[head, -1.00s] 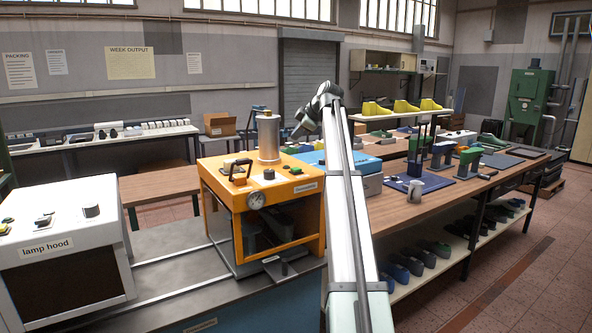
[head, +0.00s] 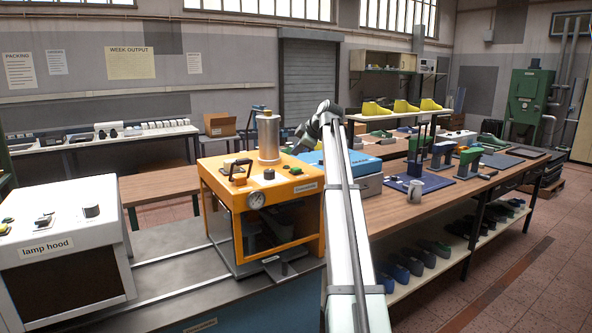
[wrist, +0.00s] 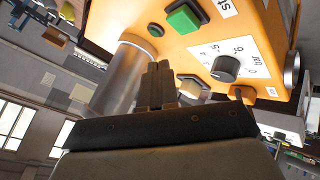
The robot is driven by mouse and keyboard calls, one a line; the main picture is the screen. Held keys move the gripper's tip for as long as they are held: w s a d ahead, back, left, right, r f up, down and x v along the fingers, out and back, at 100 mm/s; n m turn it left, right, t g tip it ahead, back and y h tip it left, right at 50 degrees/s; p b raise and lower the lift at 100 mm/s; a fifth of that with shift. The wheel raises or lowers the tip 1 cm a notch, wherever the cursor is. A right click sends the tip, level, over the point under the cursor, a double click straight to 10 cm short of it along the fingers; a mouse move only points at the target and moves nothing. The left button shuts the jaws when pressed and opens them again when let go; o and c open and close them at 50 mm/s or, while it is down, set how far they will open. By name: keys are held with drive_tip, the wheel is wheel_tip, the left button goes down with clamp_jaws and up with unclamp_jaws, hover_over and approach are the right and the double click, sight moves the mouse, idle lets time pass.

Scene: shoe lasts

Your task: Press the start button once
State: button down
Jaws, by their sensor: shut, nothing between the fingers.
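The green start button (wrist: 187,17) sits in a dark square frame on the orange machine's top face in the wrist view, beside a partly cut-off label starting "st". A small button on the machine's top also shows in the head view (head: 296,170). My gripper (wrist: 157,78) is shut and empty. In the wrist view its fingertips are apart from the green button, lying below and left of it in the picture. In the head view the end of my arm is above the back right of the orange machine (head: 222,190); the fingertips are not clear there.
A silver cylinder (wrist: 120,82) stands on the machine close to my fingers. A black dial with a bar scale (wrist: 226,68) is near the button. A blue-topped box (head: 352,163) stands right of the machine, and the white lamp hood (head: 60,240) left.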

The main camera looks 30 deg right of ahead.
sight(298, 169)
drive_tip(key=shift+f, duration=1.6)
drive_tip(key=shift+f, duration=0.9)
idle(1.8)
drive_tip(key=shift+r, duration=0.95)
drive_tip(key=shift+r, duration=0.1)
drive_tip(key=shift+r, duration=2.4)
